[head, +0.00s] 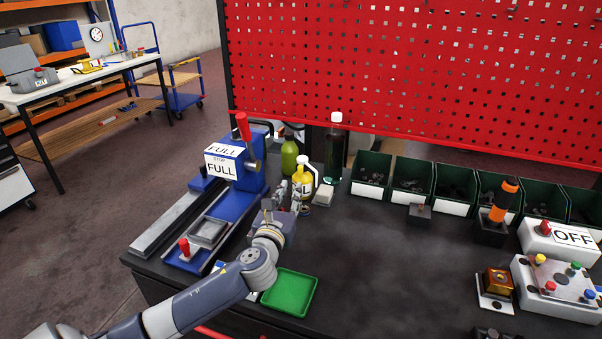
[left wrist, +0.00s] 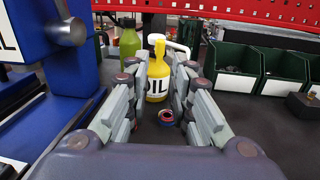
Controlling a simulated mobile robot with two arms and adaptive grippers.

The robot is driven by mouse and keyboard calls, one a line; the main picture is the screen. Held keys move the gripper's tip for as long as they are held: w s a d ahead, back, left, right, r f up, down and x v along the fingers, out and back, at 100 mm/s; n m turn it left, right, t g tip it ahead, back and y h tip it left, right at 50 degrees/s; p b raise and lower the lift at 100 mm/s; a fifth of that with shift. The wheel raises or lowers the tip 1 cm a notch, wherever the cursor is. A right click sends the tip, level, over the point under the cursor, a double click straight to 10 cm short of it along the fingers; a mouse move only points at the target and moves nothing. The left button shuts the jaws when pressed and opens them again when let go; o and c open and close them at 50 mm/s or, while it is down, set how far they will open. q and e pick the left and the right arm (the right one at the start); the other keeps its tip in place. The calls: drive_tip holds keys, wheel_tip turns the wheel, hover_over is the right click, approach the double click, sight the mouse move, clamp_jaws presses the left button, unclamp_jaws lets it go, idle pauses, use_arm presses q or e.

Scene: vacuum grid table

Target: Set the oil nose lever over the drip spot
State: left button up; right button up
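The yellow oil can (head: 302,181), with a white handle and an OIL label, stands upright on the dark table beside the blue machine. In the left wrist view the can (left wrist: 157,70) shows straight ahead between my fingers. My left gripper (head: 283,203) is open, in front of the can and low over the table. In the left wrist view its fingers (left wrist: 157,84) stand wide apart with nothing gripped. A small round red and blue item (left wrist: 166,117) lies on the table before the can. I cannot make out a clear drip spot. My right gripper is not in view.
The blue machine (head: 229,166) with a red lever is left of the can. A green bottle (head: 289,157) and a dark bottle (head: 334,152) stand behind. Green bins (head: 370,185) line the back. A green tray (head: 289,293) lies in front. The table's middle is clear.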

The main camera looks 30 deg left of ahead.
sight(300, 172)
use_arm(q)
drive_tip(key=x, duration=1)
drive_tip(key=shift+f+p, duration=0.1)
drive_tip(key=shift+p, duration=0.2)
drive_tip(key=shift+c, duration=0.2)
clamp_jaws()
